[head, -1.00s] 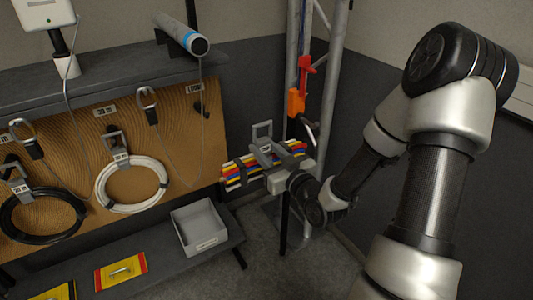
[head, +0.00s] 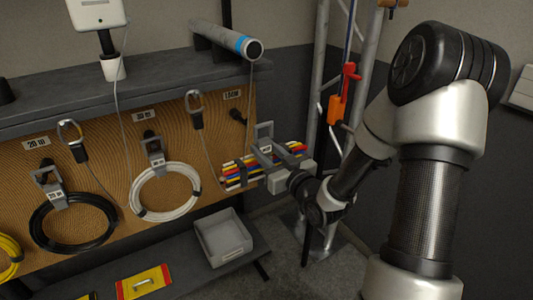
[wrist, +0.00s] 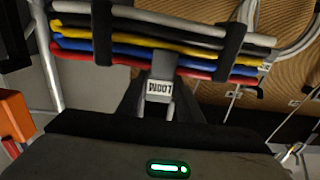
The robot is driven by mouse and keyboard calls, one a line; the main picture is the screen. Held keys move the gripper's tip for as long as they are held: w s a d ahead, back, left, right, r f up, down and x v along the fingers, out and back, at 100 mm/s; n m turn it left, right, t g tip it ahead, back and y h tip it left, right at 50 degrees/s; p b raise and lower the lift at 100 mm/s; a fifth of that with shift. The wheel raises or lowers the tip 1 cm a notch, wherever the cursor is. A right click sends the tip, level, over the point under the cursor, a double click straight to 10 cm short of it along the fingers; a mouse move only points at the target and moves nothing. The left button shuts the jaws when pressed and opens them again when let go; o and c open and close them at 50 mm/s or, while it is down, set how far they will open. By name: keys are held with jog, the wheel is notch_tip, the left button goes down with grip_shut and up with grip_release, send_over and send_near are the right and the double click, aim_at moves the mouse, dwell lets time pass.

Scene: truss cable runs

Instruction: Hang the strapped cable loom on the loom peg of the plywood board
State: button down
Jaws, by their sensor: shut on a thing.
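The strapped cable loom (head: 240,172) is a flat bundle of red, yellow, blue, black and grey cables with dark straps and a grey hanging loop (head: 264,131) on top. My gripper (head: 272,160) is shut on it and holds it in the air near the board's right edge. In the wrist view the loom (wrist: 135,42) lies across the top, with its tag (wrist: 160,90) between my fingers (wrist: 158,100). The plywood board (head: 105,180) has a dark peg (head: 238,116) at its upper right, below a label that I read only poorly. The loop is right of and slightly below this peg, apart from it.
A black coil (head: 72,222) and a white coil (head: 165,192) hang on the board. A grey cylinder (head: 228,40) lies on the shelf above. A grey bin (head: 222,238) stands on the lower shelf. A metal truss (head: 322,100) with an orange-red clamp (head: 340,100) stands at right.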

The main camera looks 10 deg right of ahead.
jog(key=shift+w+a+r, duration=0.1)
jog(key=shift+w+r, duration=0.1)
jog(key=shift+w, duration=0.05)
jog(key=shift+x, duration=1.35)
jog(key=shift+s, duration=0.2)
jog(key=shift+s, duration=0.3)
jog(key=f+b+x, duration=0.3)
jog(key=b+x, duration=0.2)
jog(key=x, duration=0.7)
dwell(2.0)
dwell(0.5)
